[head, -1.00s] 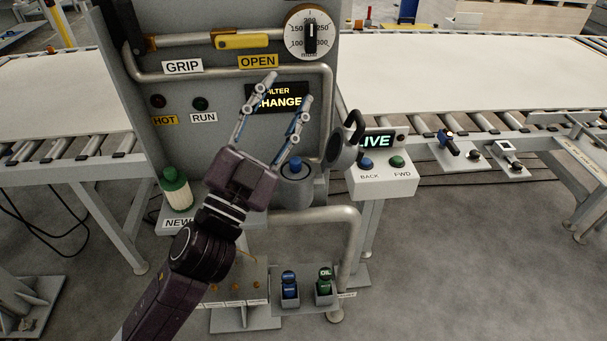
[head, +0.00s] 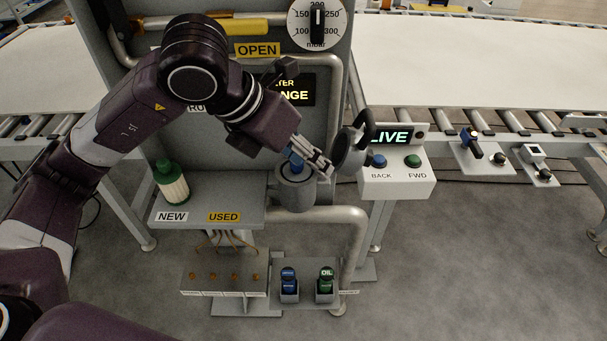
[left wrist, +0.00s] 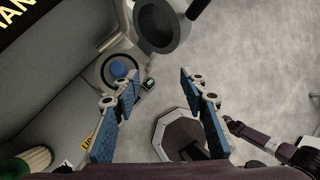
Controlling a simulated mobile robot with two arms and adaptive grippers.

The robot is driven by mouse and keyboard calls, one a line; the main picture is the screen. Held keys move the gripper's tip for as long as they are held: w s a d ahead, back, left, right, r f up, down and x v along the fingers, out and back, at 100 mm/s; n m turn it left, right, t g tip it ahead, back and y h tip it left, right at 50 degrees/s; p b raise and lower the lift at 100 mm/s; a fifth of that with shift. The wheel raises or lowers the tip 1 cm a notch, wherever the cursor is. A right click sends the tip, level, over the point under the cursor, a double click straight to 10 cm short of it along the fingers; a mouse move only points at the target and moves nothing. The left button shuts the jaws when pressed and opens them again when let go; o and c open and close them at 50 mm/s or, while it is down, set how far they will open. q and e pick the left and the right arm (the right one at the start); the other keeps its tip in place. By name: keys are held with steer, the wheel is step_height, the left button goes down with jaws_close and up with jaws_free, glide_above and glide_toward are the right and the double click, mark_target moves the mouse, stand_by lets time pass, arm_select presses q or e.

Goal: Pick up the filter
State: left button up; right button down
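A filter with a green cap and pale ribbed body (head: 171,182) stands upright on the shelf above the NEW label; its top shows at the lower left of the left wrist view (left wrist: 30,162). A blue-topped piece (head: 295,163) sits in the round grey housing (head: 296,194); it also shows in the left wrist view (left wrist: 119,67). My left gripper (head: 318,160) is over the right side of the housing, partly covering it. In the left wrist view my left gripper (left wrist: 158,82) is open and empty, its fingers apart beside the housing. My right gripper is not identifiable.
The housing's round lid (head: 351,151) stands open to the right. Beside it is a control box (head: 398,183) with BACK and FWD buttons. The USED area of the shelf (head: 240,200) is empty. Blue and green canisters stand below, near a pipe.

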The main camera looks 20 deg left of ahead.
mark_target(292, 173)
arm_select(q)
steer(key=w+a+n+t+y, duration=0.1)
steer(key=w+a+y, duration=0.2)
steer(key=a, duration=0.3)
steer(key=f+p, duration=0.1)
steer(key=w+d+f, duration=0.1)
steer(key=f, duration=0.1)
steer(key=d+f+p, duration=0.1)
steer(key=shift+w+f+p, duration=0.3)
steer(key=shift+f+p, duration=0.05)
steer(key=shift+f, duration=0.05)
steer(key=shift+w+f, duration=0.3)
steer(key=shift+f, duration=0.3)
jaws_close()
arm_select(e)
steer(key=shift+w+d+r, duration=0.1)
steer(key=shift+d+r, duration=0.15)
steer(key=shift+r, duration=0.45)
steer(key=shift+w+d+r, duration=0.1)
steer(key=shift+d+r, duration=0.1)
steer(key=shift+r, duration=0.5)
arm_select(q)
steer(key=shift+r, duration=0.1)
